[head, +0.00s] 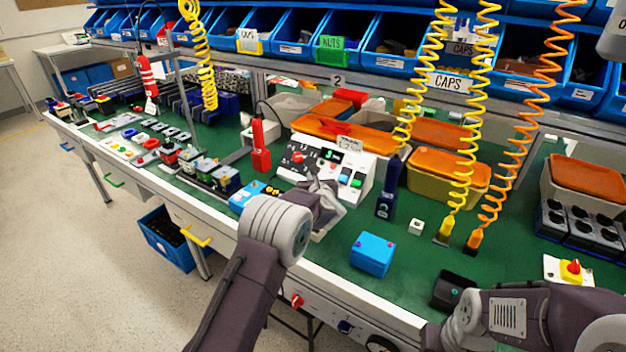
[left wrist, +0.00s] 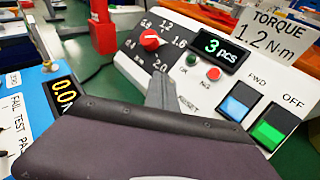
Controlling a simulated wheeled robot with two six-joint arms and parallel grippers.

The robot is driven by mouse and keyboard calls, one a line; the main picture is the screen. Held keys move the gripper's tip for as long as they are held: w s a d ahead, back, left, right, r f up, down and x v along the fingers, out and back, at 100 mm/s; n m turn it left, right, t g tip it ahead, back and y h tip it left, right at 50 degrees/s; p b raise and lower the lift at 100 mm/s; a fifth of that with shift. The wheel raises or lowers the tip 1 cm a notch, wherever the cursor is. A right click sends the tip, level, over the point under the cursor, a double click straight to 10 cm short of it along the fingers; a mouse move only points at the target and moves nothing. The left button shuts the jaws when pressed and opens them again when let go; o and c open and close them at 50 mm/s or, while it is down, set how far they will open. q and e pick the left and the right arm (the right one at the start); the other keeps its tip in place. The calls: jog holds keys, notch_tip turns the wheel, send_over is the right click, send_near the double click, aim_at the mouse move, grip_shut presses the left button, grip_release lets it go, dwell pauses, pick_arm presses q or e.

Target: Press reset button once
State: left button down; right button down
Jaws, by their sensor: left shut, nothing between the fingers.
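The white control panel (head: 318,168) stands on the green bench. In the left wrist view it shows a red rotary knob (left wrist: 152,40), a "3 pcs" display (left wrist: 220,48), small green OK and red NG lamps, a blue FWD button (left wrist: 240,100) and a green OFF button (left wrist: 275,127). The RESET label (left wrist: 188,104) shows, but no separate reset button can be seen; my gripper covers the panel just left of the label. My left gripper (head: 330,190) is shut and empty, its tip (left wrist: 160,88) over the panel's lower left part. Contact cannot be told.
A torque sign (left wrist: 268,30) stands above the panel. A blue box with a yellow display (left wrist: 62,95) is left of my gripper. A dark blue tool (head: 387,190) and a blue block (head: 371,254) are to the right. Coiled hoses hang above. My right arm is at lower right.

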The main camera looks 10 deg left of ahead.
pick_arm(q)
jog(key=shift+w+f, duration=0.1)
jog(key=shift+f, duration=0.1)
dwell(0.5)
jog(key=shift+s+a+r+b, duration=0.1)
jog(key=shift+s+r+b, duration=0.3)
jog(key=shift+b, duration=0.1)
jog(key=shift+s+r, duration=0.15)
jog(key=shift+r, duration=0.05)
jog(key=s+r, duration=0.1)
jog(key=s+a+r+b, duration=0.1)
jog(key=s+r, duration=0.1)
jog(key=shift+s+a+r, duration=0.15)
jog(key=shift+s+r, duration=0.05)
jog(key=shift+r, duration=0.1)
dwell(0.5)
